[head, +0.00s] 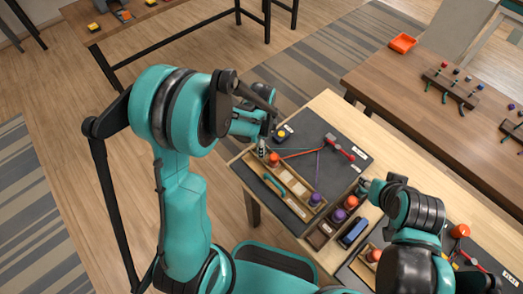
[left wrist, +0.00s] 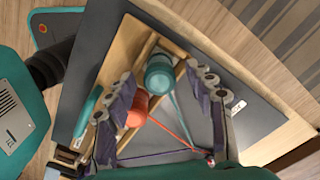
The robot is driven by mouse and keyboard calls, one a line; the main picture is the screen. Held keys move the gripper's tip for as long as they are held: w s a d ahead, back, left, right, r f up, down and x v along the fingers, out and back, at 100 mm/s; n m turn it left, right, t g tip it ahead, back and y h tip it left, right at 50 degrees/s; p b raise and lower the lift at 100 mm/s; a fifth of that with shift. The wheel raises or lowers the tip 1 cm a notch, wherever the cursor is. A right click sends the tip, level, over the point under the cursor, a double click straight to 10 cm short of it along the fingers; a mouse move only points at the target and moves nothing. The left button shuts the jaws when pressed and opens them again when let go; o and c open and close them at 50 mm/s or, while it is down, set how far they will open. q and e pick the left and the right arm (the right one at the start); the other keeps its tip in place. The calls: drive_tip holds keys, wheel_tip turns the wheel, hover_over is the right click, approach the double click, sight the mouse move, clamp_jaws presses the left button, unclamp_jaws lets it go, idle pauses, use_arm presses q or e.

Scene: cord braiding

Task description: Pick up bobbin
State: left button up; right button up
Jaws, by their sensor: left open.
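In the left wrist view, a teal bobbin (left wrist: 160,72) stands at the end of a wooden tray (left wrist: 118,62), with an orange bobbin (left wrist: 137,107) close beside it. My left gripper (left wrist: 160,78) is open, with its fingers on either side of the teal bobbin. In the head view my left gripper (head: 263,150) is low over the tray's far left end, beside the orange bobbin (head: 273,159); it hides the teal bobbin there. A purple bobbin (head: 315,198) stands at the tray's near end. My right gripper (head: 364,186) is by the bobbin box; its fingers are too small to judge.
Red, purple and teal cords run to a red-and-dark holder (head: 338,147) on the dark mat (head: 312,129). A box (head: 322,231) with orange and purple bobbins and a blue block (head: 354,232) lies near my right arm. Another table (head: 400,90) stands behind.

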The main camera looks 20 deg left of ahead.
use_arm(q)
drive_tip(key=shift+f, duration=0.35)
drive_tip(key=shift+r, duration=0.1)
drive_tip(key=shift+c, duration=0.3)
clamp_jaws()
